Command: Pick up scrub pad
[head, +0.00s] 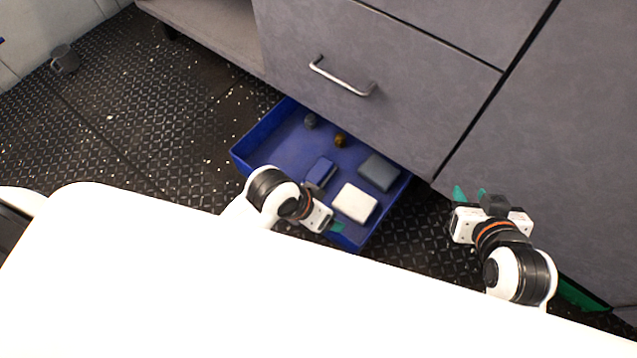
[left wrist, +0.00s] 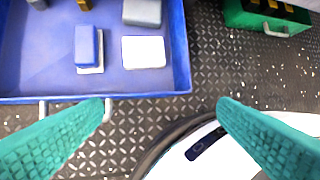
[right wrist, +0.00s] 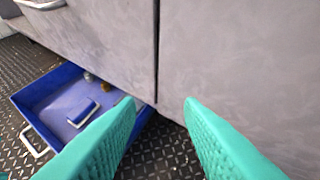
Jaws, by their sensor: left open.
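A blue open drawer (head: 262,150) holds several small items. One is a blue pad with a white layer (head: 320,171), which also shows in the left wrist view (left wrist: 87,46) and right wrist view (right wrist: 82,112). A white flat block (head: 354,203) and a grey flat block (head: 379,172) lie near it. Which one is the scrub pad is not certain; the two-layer blue and white piece looks most like it. My left gripper (head: 336,227) is open and empty by the drawer's front edge (left wrist: 120,97). My right gripper (head: 470,195) is open and empty, right of the drawer.
Two small round items, grey (head: 310,121) and brown (head: 340,140), lie at the drawer's back. A grey cabinet (head: 430,90) with a metal handle (head: 342,80) overhangs it. A green box (left wrist: 265,18) stands to the right. A grey mug (head: 65,60) is far left.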

